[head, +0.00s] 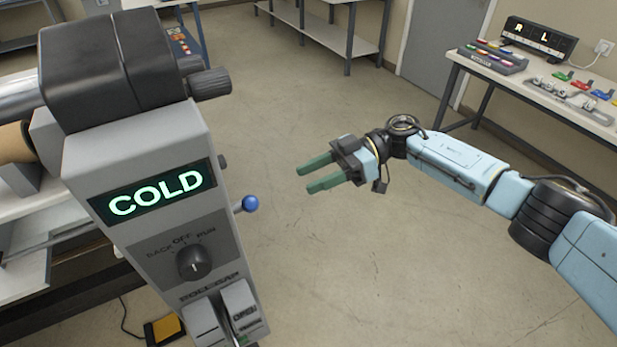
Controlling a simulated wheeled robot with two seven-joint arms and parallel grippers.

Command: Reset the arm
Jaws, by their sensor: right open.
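My right arm (457,165) comes in from the right edge and reaches left over open floor. It is light blue with black joints. Its right gripper (311,174) has two green fingers that stand apart, with nothing between them. The fingers point left, toward the laminator (150,210), with a gap between them and the machine in the picture. My left gripper is not in view.
The laminator has a display (155,195) reading COLD, a dial (194,263), and a blue-knobbed lever (247,204) on its right side. A table (545,92) with coloured items stands at upper right. A shelf (330,35) stands at the back. The middle floor is clear.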

